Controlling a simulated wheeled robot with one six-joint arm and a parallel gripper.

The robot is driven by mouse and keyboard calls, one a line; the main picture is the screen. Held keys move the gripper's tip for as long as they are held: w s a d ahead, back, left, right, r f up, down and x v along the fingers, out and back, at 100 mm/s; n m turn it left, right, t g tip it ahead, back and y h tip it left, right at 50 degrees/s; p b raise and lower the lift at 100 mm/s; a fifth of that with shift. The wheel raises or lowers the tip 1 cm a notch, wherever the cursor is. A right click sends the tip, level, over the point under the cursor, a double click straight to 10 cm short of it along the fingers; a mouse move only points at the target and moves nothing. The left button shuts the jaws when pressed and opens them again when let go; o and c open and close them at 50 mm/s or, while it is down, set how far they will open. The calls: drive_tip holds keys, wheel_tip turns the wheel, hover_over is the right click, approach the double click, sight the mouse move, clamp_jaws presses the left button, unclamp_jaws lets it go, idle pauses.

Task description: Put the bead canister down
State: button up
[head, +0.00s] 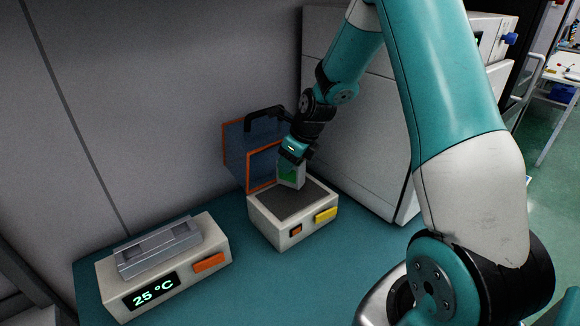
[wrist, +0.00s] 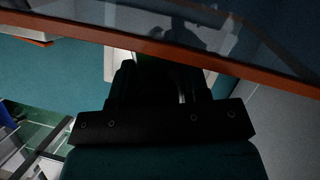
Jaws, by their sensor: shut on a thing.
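The bead canister (head: 291,176) is a small pale block with a green face. It is upright over the dark grey top plate (head: 287,205) of a white box-shaped device (head: 283,233). I cannot tell whether its base touches the plate. My gripper (head: 291,164) is shut on the canister from above. In the wrist view my gripper (wrist: 158,82) is dark and hides nearly all of the canister.
Blue panels with orange edges (head: 235,143) stand behind the plate, close to my gripper; an orange edge (wrist: 200,55) crosses the wrist view. A white device reading 25 °C (head: 200,250) stands at left. A large white cabinet (head: 355,140) is behind at right.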

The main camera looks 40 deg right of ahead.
drive_tip(key=shift+f+p, duration=0.45)
drive_tip(key=shift+f, duration=1.2)
drive_tip(key=shift+f, duration=0.15)
drive_tip(key=o, duration=1.1)
drive_tip(key=shift+c, duration=0.2)
